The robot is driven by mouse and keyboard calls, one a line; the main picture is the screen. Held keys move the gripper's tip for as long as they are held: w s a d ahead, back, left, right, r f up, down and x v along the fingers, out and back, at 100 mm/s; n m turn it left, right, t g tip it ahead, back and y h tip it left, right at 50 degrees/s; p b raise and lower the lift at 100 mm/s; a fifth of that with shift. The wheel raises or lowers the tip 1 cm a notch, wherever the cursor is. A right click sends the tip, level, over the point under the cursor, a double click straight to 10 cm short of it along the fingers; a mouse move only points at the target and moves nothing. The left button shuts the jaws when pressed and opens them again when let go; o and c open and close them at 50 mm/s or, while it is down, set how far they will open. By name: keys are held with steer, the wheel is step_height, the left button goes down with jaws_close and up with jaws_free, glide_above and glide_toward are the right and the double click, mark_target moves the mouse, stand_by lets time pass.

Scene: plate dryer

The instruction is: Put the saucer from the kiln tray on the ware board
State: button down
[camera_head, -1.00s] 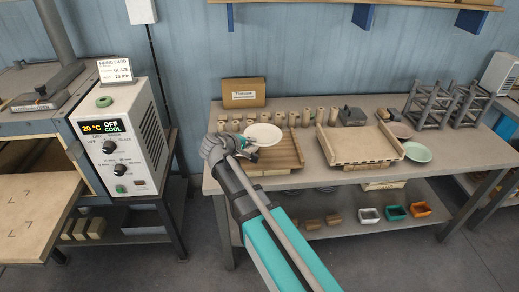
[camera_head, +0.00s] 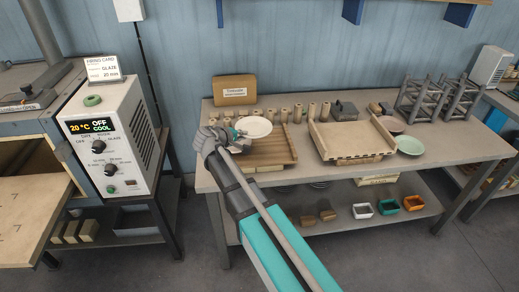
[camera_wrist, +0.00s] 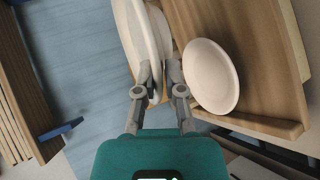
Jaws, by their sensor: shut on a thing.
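A white saucer (camera_head: 254,127) is at the fingertips of my gripper (camera_head: 229,138), above the left end of the work table. In the wrist view my gripper (camera_wrist: 159,80) is shut on the rim of this saucer (camera_wrist: 133,35), seen nearly edge-on. A second pale saucer (camera_wrist: 212,78) shows right of the fingers, against a wooden board (camera_wrist: 262,50); I cannot match it in the head view. A brown wooden board (camera_head: 275,157) lies below the held saucer. A lighter board with raised sides (camera_head: 350,153) is to its right. I cannot tell which is the ware board.
A row of small clay cylinders (camera_head: 298,112) and a cardboard box (camera_head: 235,90) stand behind the boards. A pale green dish (camera_head: 410,146) and metal racks (camera_head: 440,98) are at the right. The kiln controller (camera_head: 110,140) and an empty pulled-out wooden shelf (camera_head: 35,205) are at the left.

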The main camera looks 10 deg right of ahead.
mark_target(261, 152)
steer(key=b+x, duration=0.2)
steer(key=x, duration=0.3)
steer(key=shift+d+f, duration=0.2)
steer(key=shift+d, duration=0.1)
steer(key=f+b, duration=0.1)
steer(key=w+d+f+b, duration=0.2)
steer(key=shift+d+f+b, duration=0.2)
steer(key=shift+f+b, duration=0.2)
steer(key=shift+w+d+f+b, duration=0.3)
steer(key=shift+d+f+b, duration=0.1)
steer(key=shift+d+f, duration=0.05)
steer(key=shift+w+d+f+b, duration=0.15)
steer(key=shift+f+b, duration=0.25)
steer(key=shift+b, duration=0.05)
steer(key=shift+w+d+f+b, duration=0.1)
steer(key=shift+d+f+b, duration=0.05)
steer(key=shift+f+b, duration=1.4)
steer(key=shift+f, duration=0.05)
steer(key=c, duration=1)
jaws_free()
